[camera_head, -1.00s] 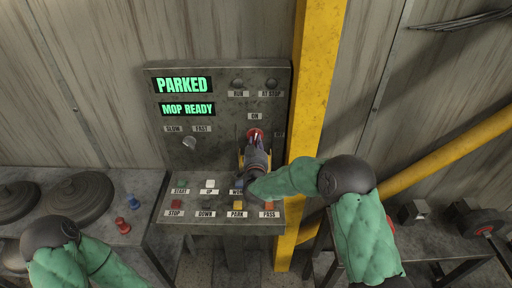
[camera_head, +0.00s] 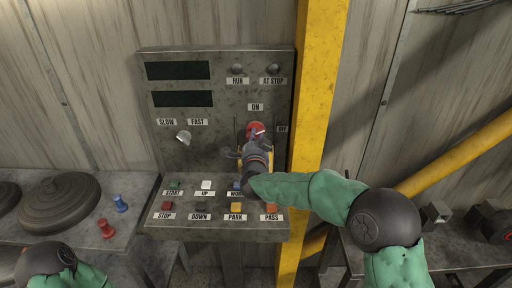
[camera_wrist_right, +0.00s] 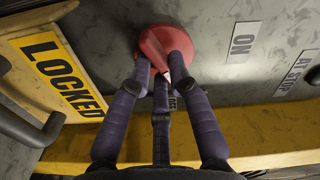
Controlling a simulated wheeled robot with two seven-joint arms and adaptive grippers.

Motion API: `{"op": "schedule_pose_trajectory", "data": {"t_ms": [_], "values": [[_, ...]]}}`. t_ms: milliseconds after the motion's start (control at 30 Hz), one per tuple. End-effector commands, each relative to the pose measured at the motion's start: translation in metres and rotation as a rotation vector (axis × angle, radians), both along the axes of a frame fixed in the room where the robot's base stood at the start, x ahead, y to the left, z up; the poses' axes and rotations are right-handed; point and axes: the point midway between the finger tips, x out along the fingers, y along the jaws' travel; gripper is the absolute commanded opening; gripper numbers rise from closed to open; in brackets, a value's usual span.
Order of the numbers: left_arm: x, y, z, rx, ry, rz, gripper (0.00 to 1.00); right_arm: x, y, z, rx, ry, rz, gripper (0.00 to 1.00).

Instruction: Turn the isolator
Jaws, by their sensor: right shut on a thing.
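The isolator is a red knob (camera_head: 255,129) on the upright face of the grey control panel, below the ON label (camera_head: 255,107) and left of the OFF label (camera_head: 282,129). It also shows large in the right wrist view (camera_wrist_right: 155,42). My right gripper (camera_head: 255,142) is shut on it, with dark purple fingers around its sides. My left gripper is out of view.
The panel's two displays (camera_head: 178,70) are dark. A SLOW/FAST switch (camera_head: 184,137) and several buttons (camera_head: 236,207) sit on the panel. A yellow post (camera_head: 312,110) stands close to its right. The left bench holds red (camera_head: 106,228) and blue (camera_head: 121,203) pieces.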

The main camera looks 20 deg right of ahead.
Motion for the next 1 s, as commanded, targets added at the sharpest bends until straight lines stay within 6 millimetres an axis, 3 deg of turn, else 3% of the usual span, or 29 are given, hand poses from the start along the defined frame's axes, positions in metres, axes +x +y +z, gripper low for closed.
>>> {"op": "schedule_pose_trajectory", "data": {"t_ms": [100, 400, 1000], "values": [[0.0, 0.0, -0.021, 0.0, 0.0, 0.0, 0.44, 0.0, 0.0, -0.005, 0.102, -0.031, 0.0, 0.0], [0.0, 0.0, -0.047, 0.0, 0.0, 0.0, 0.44, 0.0, 0.001, -0.004, 0.31, -0.089, 0.0, 0.0], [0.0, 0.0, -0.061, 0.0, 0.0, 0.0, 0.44, 0.001, 0.002, -0.002, 0.443, -0.124, -0.001, 0.0]]}}
